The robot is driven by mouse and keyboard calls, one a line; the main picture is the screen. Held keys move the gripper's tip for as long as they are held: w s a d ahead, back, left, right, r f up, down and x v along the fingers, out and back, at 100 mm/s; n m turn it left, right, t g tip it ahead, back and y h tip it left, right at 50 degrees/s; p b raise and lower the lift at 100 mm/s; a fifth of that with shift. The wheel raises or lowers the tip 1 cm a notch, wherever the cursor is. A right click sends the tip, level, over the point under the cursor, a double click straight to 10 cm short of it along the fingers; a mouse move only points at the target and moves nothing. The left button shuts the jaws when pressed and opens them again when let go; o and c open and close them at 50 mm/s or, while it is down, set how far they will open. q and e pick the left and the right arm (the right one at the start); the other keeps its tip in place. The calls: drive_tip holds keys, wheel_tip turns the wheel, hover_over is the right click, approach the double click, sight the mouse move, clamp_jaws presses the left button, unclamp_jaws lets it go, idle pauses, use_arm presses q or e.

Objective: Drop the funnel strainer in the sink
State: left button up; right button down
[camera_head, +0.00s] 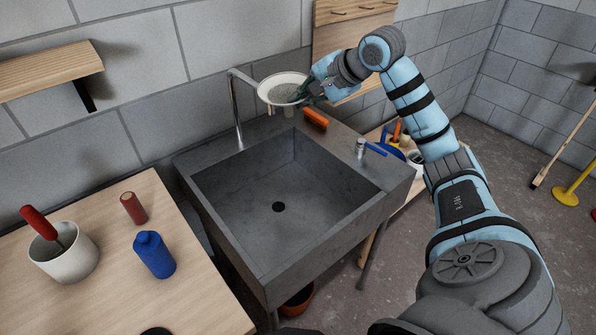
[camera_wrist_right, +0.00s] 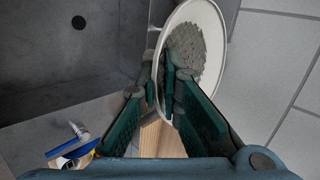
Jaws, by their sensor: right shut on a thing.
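The funnel strainer (camera_head: 283,89) is a pale round funnel with a grey mesh inside. My right gripper (camera_head: 306,93) is shut on its rim and holds it above the back edge of the sink, near the tap. In the right wrist view the strainer (camera_wrist_right: 197,58) is tilted, its rim between the green fingers (camera_wrist_right: 172,92). The sink (camera_head: 230,217) is a grey stone basin, empty, with a dark round drain; the basin also shows at the upper left of the wrist view (camera_wrist_right: 50,62). My left gripper is not in view.
A metal tap (camera_head: 237,112) rises at the sink's back left. A wooden table (camera_head: 100,295) at left holds a white pot (camera_head: 66,262), a blue bottle (camera_head: 154,255) and a reddish cylinder (camera_head: 133,208).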

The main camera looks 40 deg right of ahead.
drive_tip(key=shift+r, duration=0.15)
drive_tip(key=c, duration=1.7)
unclamp_jaws()
drive_tip(key=v, duration=0.7)
drive_tip(key=shift+s+r, duration=0.2)
drive_tip(key=shift+s, duration=0.1)
drive_tip(key=shift+w, duration=0.15)
